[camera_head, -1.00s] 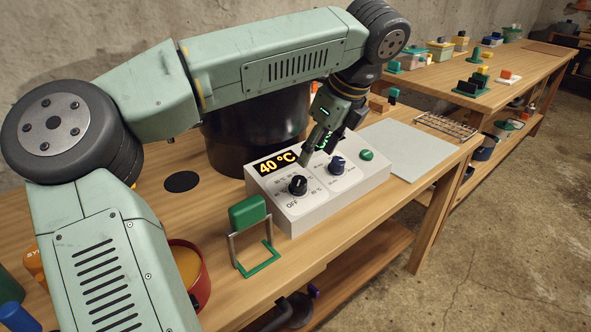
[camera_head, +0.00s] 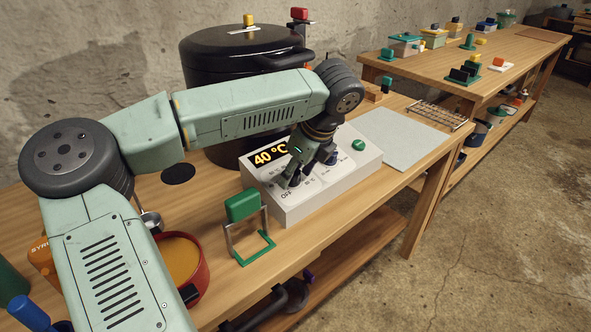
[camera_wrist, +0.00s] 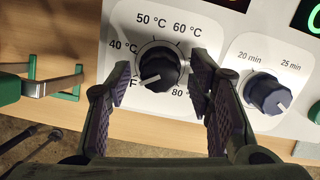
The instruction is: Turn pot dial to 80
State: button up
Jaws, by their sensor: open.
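The white control box (camera_head: 315,200) stands on the bench, and its display (camera_head: 269,157) reads 40 °C. In the wrist view the black temperature dial (camera_wrist: 160,66) has its white mark toward the lower left, near the OFF label. Labels for 40, 50, 60 and 80 °C show around it; part of the scale is hidden by a finger. My gripper (camera_wrist: 160,76) is open, one finger on each side of the dial; I cannot tell whether they touch it. In the head view my gripper (camera_head: 305,170) covers most of this dial. The black pot (camera_head: 228,55) stands behind my arm.
The timer dial (camera_wrist: 268,93) sits close to the right finger. A green button (camera_head: 358,145) is at the box's right end. A green-handled metal tool (camera_head: 242,206) stands in front of the box, and a red pot (camera_head: 190,265) is to the left. A grey mat (camera_head: 395,135) lies clear at right.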

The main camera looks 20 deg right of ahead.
jog(key=shift+c, duration=0.6)
grip_shut()
